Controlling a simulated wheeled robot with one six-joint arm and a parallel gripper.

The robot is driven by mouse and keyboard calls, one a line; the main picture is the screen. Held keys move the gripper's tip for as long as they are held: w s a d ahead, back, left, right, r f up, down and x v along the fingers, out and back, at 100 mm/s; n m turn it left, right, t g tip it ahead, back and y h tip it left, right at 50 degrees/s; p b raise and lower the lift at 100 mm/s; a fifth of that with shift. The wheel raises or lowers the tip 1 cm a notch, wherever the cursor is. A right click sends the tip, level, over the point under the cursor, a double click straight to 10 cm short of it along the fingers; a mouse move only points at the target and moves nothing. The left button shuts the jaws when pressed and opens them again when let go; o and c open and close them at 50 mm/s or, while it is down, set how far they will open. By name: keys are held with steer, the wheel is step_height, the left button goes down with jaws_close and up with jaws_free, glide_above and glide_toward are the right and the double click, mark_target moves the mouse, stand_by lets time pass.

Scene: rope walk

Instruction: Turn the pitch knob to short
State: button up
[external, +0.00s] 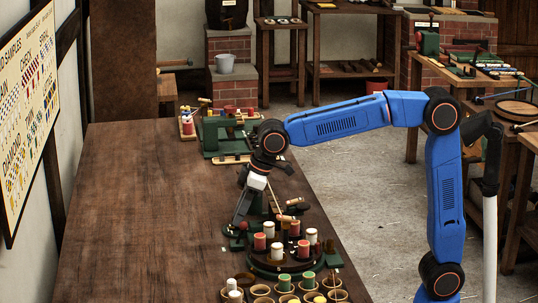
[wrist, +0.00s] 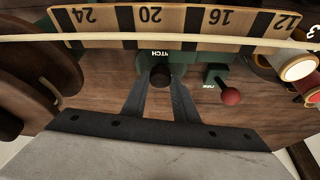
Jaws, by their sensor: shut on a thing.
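The pitch knob (wrist: 160,74) is a small black knob on a green block, below an upside-down label partly reading "PITCH" in the wrist view. My gripper (wrist: 160,88) is shut on it, one finger on each side. In the external view my gripper (external: 239,218) reaches down to the table beside the round rope-making stand; the knob itself is hard to make out there. I cannot tell which setting the knob points to.
A red-knobbed lever (wrist: 230,96) stands close to the right of my fingers in the wrist view. A numbered scale (wrist: 180,20) and a pale rope (wrist: 170,39) cross above. Spools stand on the round dark stand (external: 262,269). The table's left half (external: 140,220) is clear.

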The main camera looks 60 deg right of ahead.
steer(key=m+h, duration=0.1)
steer(key=m, duration=0.3)
steer(key=shift+s+a+t, duration=0.1)
steer(key=shift+a+t, duration=0.05)
steer(key=shift+t, duration=0.25)
steer(key=shift+a+m+h, duration=0.1)
steer(key=shift+m+h, duration=0.7)
steer(key=shift+m, duration=0.7)
steer(key=o, duration=1.1)
steer(key=shift+c, duration=0.2)
steer(key=shift+r, duration=0.1)
steer(key=v, duration=1.7)
